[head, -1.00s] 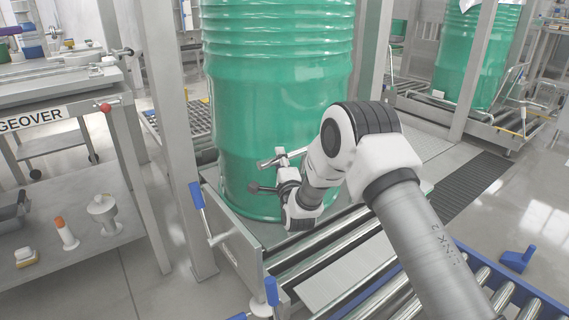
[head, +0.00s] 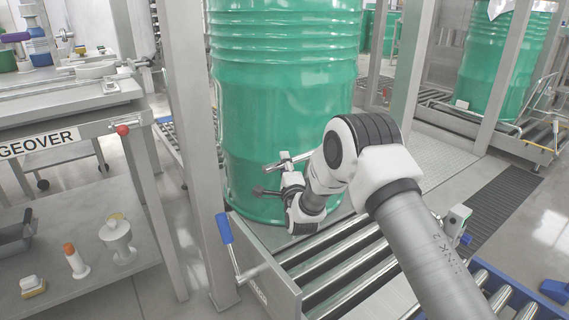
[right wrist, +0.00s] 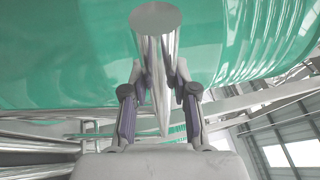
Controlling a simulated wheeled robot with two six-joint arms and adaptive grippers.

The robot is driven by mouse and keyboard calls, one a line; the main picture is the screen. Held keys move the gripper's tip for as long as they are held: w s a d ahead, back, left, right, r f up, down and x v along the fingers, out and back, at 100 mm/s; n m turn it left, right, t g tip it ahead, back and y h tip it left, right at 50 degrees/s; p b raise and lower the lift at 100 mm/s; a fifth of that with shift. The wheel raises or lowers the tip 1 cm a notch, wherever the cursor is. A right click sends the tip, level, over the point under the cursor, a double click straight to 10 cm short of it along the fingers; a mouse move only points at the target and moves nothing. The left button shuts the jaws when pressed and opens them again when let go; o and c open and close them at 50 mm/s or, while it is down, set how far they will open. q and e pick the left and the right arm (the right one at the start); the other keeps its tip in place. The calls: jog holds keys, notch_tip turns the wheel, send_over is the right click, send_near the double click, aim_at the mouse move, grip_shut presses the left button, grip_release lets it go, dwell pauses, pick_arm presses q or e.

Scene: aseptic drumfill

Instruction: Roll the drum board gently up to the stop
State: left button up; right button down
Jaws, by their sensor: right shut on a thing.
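A large green drum (head: 285,110) stands upright at the far end of a roller track; its lower side also fills the top of the right wrist view (right wrist: 70,60). The drum board under it shows only as a narrow grey strip (head: 268,236) at the drum's foot, and the rest is hidden. My right gripper (head: 275,176) is low at the drum's near side. In the right wrist view its fingers (right wrist: 158,88) are shut on a shiny metal handle bar (right wrist: 155,18). I cannot make out the stop. My left gripper is not in view.
Bare rollers (head: 335,270) lie in front of the drum between side rails. A blue-handled lever (head: 224,226) stands at the left rail beside a steel post (head: 195,130). A small bracketed block (head: 455,220) sits at right. A workbench (head: 60,150) fills the left.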

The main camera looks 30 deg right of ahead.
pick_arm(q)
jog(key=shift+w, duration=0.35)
pick_arm(e)
jog(key=shift+w, duration=0.35)
jog(key=c, duration=0.9)
grip_release()
jog(key=shift+s, duration=0.1)
jog(key=v, duration=1.2)
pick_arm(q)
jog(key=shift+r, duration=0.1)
pick_arm(e)
jog(key=shift+r, duration=0.1)
